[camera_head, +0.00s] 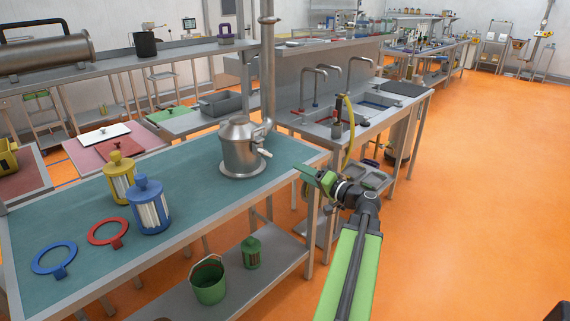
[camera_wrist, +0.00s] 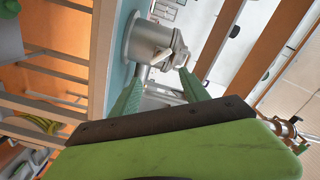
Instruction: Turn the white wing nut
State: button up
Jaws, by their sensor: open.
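A steel vessel (camera_head: 241,150) with a domed lid stands at the right end of the green-topped table (camera_head: 200,185). The white wing nut (camera_head: 264,153) sticks out from its right side, low on the body. In the wrist view the vessel (camera_wrist: 146,42) lies ahead, and a small pale part that looks like the wing nut (camera_wrist: 162,57) shows on its side. My gripper (camera_head: 306,173) is to the right of the vessel, past the table edge and apart from the nut. Its green fingers (camera_wrist: 160,83) are spread and empty, with the vessel beyond the gap.
A blue canister (camera_head: 148,208) and a yellow canister (camera_head: 120,180) stand left on the table, near a red ring (camera_head: 107,232) and a blue ring (camera_head: 54,258). A vertical steel pipe (camera_head: 268,70) rises behind the vessel. A sink bench (camera_head: 390,112) is behind my arm. Orange floor is free at right.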

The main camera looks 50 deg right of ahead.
jog(key=m, duration=0.3)
jog(key=shift+m, duration=0.4)
jog(key=shift+c, duration=1.2)
jog(key=m, duration=0.3)
jog(key=shift+c, duration=0.5)
jog(key=m, duration=0.7)
send_near(268, 154)
jog(key=w, duration=0.9)
jog(key=shift+w+d, duration=0.3)
jog(key=shift+w, duration=0.05)
